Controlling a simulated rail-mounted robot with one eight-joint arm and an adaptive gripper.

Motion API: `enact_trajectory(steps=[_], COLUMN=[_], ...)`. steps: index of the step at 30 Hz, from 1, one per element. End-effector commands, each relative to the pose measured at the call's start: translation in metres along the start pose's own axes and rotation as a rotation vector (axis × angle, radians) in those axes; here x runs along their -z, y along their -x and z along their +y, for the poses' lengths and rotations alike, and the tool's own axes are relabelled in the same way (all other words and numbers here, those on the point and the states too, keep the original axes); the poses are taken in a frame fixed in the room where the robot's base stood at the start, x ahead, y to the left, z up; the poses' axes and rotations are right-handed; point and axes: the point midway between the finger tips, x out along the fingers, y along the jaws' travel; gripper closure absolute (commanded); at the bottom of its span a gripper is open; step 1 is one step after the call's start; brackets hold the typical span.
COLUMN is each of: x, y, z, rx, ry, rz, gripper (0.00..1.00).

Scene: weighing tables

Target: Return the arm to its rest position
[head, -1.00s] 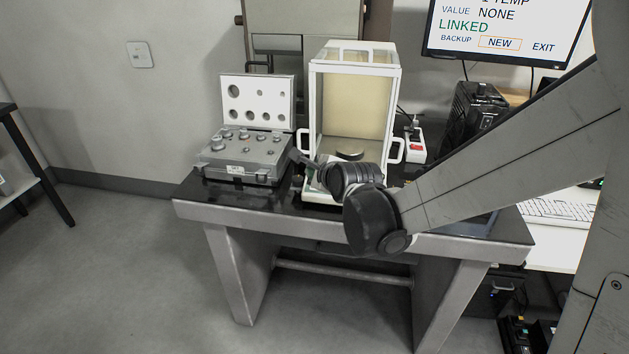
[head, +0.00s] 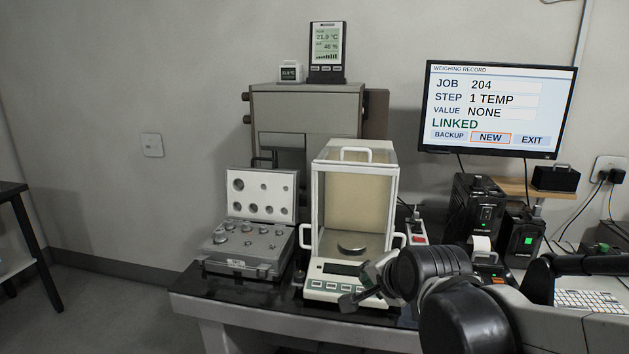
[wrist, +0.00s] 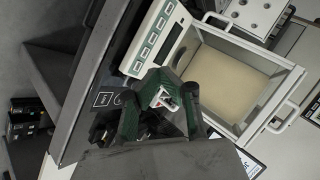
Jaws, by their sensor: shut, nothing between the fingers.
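My gripper (head: 362,288) is in front of the analytical balance (head: 333,284) in the head view, over the front of the dark table, with my arm reaching in from the lower right. Its fingers are shut and hold nothing. In the wrist view, the gripper (wrist: 160,100) shows below the balance's button panel (wrist: 153,38). The gripper and arm hide the balance's lower right front corner in the head view. I cannot tell how far the fingers are from the balance.
An open weight case (head: 245,265) stands left of the balance. Behind are a grey cabinet (head: 305,108) and a monitor (head: 498,108). Black devices (head: 478,208) and a keyboard (head: 590,301) are at right.

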Motion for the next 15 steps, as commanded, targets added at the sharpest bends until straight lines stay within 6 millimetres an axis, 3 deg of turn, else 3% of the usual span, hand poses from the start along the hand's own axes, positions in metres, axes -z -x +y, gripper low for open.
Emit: enact_trajectory(steps=[3,15], x=[0.003,-0.006], y=[0.031,0.117], z=[0.023,0.103], rx=[-0.051,-0.212], ry=[0.162,0.708], rz=[0.001,-0.066], gripper=[1.0,1.0])
